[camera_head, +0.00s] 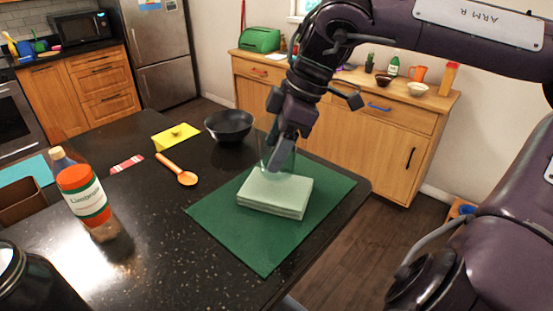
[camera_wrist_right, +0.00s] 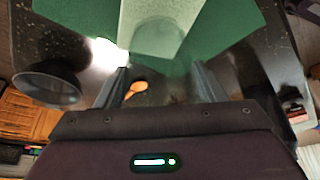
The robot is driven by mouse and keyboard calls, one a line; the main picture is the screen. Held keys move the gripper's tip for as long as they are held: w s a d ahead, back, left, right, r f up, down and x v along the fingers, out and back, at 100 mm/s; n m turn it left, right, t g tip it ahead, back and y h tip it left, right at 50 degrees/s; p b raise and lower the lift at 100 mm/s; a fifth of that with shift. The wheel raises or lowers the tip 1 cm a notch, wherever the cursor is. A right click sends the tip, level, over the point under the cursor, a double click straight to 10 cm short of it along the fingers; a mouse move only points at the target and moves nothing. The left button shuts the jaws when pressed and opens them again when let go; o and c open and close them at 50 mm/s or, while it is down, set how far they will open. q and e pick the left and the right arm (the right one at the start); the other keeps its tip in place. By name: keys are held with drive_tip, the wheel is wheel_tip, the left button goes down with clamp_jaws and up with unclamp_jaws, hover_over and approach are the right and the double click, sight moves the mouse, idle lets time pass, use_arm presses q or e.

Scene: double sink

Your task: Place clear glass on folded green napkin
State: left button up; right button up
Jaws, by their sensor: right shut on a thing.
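The folded napkin (camera_head: 275,194) is a pale green stack on a dark green mat (camera_head: 225,222). It also shows at the top of the right wrist view (camera_wrist_right: 185,14). My right gripper (camera_head: 278,158) is shut on the clear glass (camera_head: 264,153), directly over the back part of the napkin. The glass is see-through and hard to make out. Its round outline shows faintly between the fingers in the right wrist view (camera_wrist_right: 158,38). I cannot tell whether its base touches the napkin. My left gripper is not in view.
A black bowl (camera_head: 229,125) stands behind the mat.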

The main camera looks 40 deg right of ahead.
wheel_tip(320, 180, down, 3)
drive_tip(key=shift+r, duration=0.15)
drive_tip(key=shift+w+f, duration=0.1)
drive_tip(key=shift+f, duration=0.3)
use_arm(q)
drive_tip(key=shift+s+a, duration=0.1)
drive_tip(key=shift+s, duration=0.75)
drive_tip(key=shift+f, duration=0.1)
use_arm(e)
drive_tip(key=o, duration=1.1)
